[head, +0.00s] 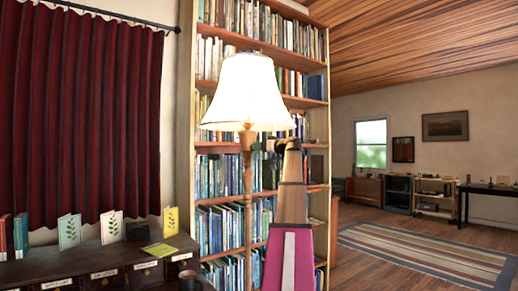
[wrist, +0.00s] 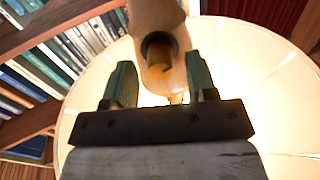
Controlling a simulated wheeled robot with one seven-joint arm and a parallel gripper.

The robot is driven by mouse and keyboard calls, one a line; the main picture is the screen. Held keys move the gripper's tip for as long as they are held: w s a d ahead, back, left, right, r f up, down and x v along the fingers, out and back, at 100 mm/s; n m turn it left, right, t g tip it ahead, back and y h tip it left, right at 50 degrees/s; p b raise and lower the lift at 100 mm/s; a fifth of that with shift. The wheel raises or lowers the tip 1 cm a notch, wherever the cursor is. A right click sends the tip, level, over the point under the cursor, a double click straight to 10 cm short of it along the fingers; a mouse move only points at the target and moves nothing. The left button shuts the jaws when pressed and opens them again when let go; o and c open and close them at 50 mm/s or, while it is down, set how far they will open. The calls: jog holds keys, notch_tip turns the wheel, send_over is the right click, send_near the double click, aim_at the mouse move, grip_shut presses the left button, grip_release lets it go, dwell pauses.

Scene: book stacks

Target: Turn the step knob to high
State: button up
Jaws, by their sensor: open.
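A floor lamp with a lit cream shade (head: 246,92) and a wooden stem (head: 248,195) stands in front of the bookshelf. In the wrist view, the wooden lamp neck (wrist: 157,14) comes down from the top, with the glowing shade (wrist: 88,110) spread around it. A short amber knob (wrist: 160,53) with a dark collar sits on the neck and is probably the step knob. My gripper (wrist: 160,63) is open, with one green finger on each side of the knob and visible gaps on both sides. I cannot read the knob's setting. In the head view, my gripper (head: 270,145) is beside the stem, just below the shade.
A tall bookshelf (head: 205,123) full of books stands close behind the lamp. A dark drawer cabinet (head: 72,266) with cards and books on top is at the left, below a red curtain (head: 80,110). Open floor with a striped rug (head: 425,255) lies at the right.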

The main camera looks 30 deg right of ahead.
jog(key=shift+w+a, duration=0.2)
jog(key=shift+w, duration=0.25)
jog(key=c, duration=0.9)
jog(key=m, duration=0.4)
jog(key=shift+m, duration=0.4)
jog(key=o, duration=0.9)
